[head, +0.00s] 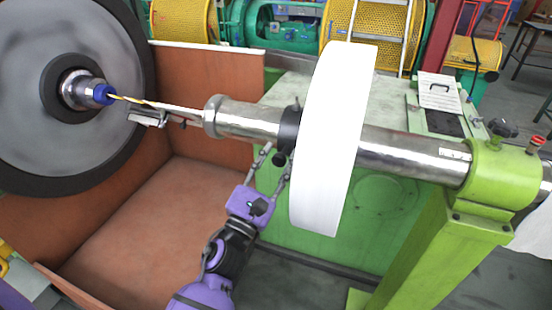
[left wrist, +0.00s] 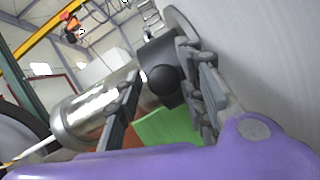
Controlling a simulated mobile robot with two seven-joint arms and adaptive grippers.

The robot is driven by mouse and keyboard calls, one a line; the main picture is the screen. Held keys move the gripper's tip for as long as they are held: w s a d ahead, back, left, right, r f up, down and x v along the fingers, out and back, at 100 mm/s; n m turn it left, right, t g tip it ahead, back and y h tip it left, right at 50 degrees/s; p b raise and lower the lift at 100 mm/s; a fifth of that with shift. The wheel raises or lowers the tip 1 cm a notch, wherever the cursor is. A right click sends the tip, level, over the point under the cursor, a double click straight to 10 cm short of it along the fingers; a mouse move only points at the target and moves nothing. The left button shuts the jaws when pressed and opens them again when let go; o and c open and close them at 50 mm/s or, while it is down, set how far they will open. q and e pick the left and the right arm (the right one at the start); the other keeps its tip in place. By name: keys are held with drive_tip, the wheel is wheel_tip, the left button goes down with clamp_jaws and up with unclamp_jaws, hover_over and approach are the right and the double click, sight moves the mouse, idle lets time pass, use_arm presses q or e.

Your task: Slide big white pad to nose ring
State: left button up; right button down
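The big white pad (head: 332,140) is a thick white disc around a shiny steel shaft (head: 410,155). A black collar (head: 289,129) with a round black knob (left wrist: 163,80) sits on the shaft against or close to the pad's left side. A steel ring (head: 212,116), perhaps the nose ring, is at the shaft's left end. My left gripper (head: 272,165) is just below the collar, left of the pad. Its fingers are apart, and in the left wrist view (left wrist: 165,105) the knob shows between and beyond them. The pad fills the right side there. My right gripper is out of view.
A green post (head: 440,245) holds the shaft's right end. A large grey reel (head: 65,95) stands at left beside an orange-brown guard panel (head: 205,95). A striped strand (head: 150,102) runs from the reel's hub to the shaft tip. Bare shaft lies between collar and ring.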

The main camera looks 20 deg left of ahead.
use_arm(q)
clamp_jaws()
